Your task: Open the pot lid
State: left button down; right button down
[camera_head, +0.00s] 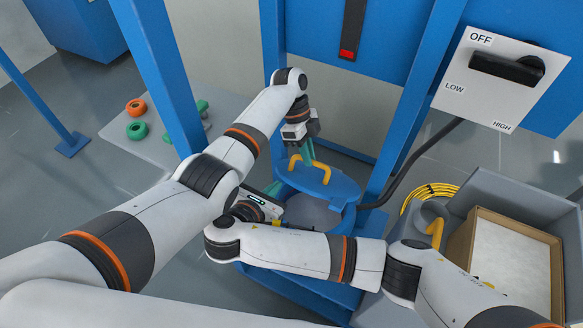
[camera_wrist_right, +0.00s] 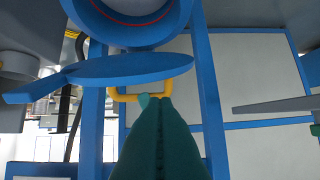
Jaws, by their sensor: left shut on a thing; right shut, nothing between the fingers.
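The blue pot lid (camera_head: 340,187) with its yellow handle (camera_head: 323,168) stands above the blue pot (camera_head: 348,222), clear of part of its opening. The grey interior (camera_head: 312,212) shows below the lid. My left gripper (camera_head: 307,160) is shut on the yellow handle from above. My right gripper (camera_head: 273,188) is beside the pot on the left, shut and empty, partly hidden by its own wrist. In the right wrist view its green fingers (camera_wrist_right: 158,135) are together, overlapping the handle (camera_wrist_right: 124,96). The lid (camera_wrist_right: 130,69) shows edge-on there, apart from the pot (camera_wrist_right: 135,38).
A grey bin (camera_head: 485,185) with an open cardboard box (camera_head: 463,250) and a coil of yellow cable (camera_head: 430,193) stands at the right. A panel with a black switch (camera_head: 507,68) is above. Blue posts (camera_head: 163,70) flank the pot. Orange and green rings (camera_head: 136,107) lie at the left.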

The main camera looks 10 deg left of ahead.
aim_at(292, 176)
pick_arm(q)
jog(key=shift+w+f, duration=0.1)
jog(key=shift+f, duration=0.25)
pick_arm(e)
jog(key=x, duration=0.6)
jog(key=r+x, duration=0.1)
jog(key=x, duration=0.2)
jog(key=shift+w+d+f, duration=0.2)
jog(key=shift+w+d, duration=0.1)
jog(key=shift+w, duration=0.25)
